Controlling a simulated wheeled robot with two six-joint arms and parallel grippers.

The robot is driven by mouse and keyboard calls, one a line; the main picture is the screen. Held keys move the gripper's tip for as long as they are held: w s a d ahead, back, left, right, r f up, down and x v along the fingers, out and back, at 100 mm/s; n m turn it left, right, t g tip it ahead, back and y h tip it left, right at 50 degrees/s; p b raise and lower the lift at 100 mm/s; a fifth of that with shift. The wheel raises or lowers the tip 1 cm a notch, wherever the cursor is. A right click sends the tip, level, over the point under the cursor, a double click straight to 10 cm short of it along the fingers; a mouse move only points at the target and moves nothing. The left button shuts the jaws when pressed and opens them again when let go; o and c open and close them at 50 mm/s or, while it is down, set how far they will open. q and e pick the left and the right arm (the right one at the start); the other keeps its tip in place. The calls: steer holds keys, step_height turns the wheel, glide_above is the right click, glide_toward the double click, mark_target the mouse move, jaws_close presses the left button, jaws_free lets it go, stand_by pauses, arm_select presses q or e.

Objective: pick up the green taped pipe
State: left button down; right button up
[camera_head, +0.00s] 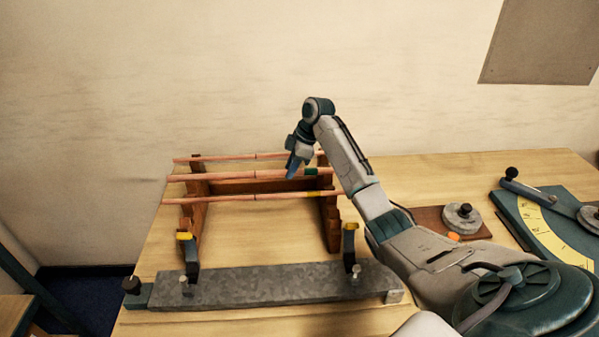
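The green taped pipe (235,176) is the middle of three copper pipes lying across a wooden rack. Its green band (311,171) shows near the rack's right end. My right gripper (292,168) points down at this pipe, just left of the green band. Its fingertips overlap the pipe in the picture. I cannot tell whether they touch it, or whether they are open or shut. My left gripper is not in view.
A rear pipe (225,158) and a yellow-banded front pipe (240,197) lie on the rack (333,225). A grey metal bar fixture (280,285) with clamps stands in front. A green bending tool (548,222) and a small wooden board (428,218) are at right.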

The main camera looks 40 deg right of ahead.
jaws_close()
stand_by(1.1)
